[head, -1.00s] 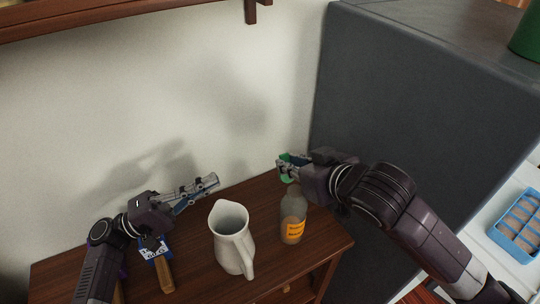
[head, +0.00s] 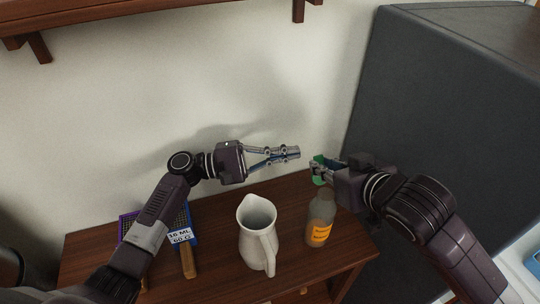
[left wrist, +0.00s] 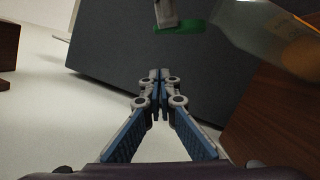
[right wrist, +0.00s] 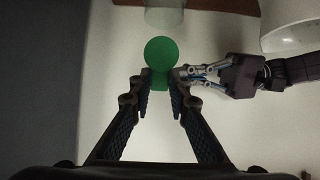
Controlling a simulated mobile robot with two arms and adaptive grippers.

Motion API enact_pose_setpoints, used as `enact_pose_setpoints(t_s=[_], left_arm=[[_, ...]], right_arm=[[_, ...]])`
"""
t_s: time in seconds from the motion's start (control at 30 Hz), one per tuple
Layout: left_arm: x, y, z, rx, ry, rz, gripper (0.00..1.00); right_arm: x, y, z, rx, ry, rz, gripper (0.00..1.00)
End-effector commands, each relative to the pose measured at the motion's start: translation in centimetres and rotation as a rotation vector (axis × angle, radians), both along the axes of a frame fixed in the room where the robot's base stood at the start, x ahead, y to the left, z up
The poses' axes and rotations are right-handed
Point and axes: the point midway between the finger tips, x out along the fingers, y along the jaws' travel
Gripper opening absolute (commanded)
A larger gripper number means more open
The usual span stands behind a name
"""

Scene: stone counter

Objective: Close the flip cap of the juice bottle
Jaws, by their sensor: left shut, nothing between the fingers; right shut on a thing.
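The juice bottle (head: 320,219), with an orange label, stands upright near the right end of the wooden table. Its green flip cap (head: 318,172) shows above the neck; the round green disc (right wrist: 161,52) is clear in the right wrist view. My right gripper (head: 316,170) is shut on the cap's green part, with the disc showing beyond the fingertips (right wrist: 161,88). My left gripper (head: 297,153) is shut and empty, just left of the cap and a little above it. The bottle (left wrist: 270,35) also shows at upper right in the left wrist view. The hinge is not discernible.
A white pitcher (head: 256,240) stands left of the bottle, close to it. A grater-like item (head: 128,228) and a wooden-handled tool (head: 188,262) lie farther left. A dark grey cabinet (head: 440,110) rises at right; a shelf (head: 150,12) hangs above.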

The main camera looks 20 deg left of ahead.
Motion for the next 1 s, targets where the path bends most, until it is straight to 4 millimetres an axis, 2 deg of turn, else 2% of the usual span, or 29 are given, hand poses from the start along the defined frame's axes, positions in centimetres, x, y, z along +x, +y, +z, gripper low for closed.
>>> enact_pose_setpoints(t_s=[0.1, 0.3, 0.5, 1.0], left_arm=[[0.9, -2.3, 0.3, -0.001, 0.0, 0.0, 0.0], [-1.2, -3.3, 1.2, 0.001, 0.0, 0.0, 0.0], [-2.0, -3.9, 1.7, 0.001, 0.0, 0.002, 0.0], [-2.6, -4.3, 2.1, 0.015, -0.022, 0.0, 0.0]], right_arm=[[0.0, -0.1, -0.1, -0.002, 0.0, -0.001, 0.0], [0.0, -0.1, -0.1, -0.003, 0.0, -0.002, 0.0], [0.0, -0.1, -0.1, -0.003, 0.0, -0.001, 0.0], [0.0, -0.1, -0.1, -0.003, 0.0, -0.001, 0.0]])
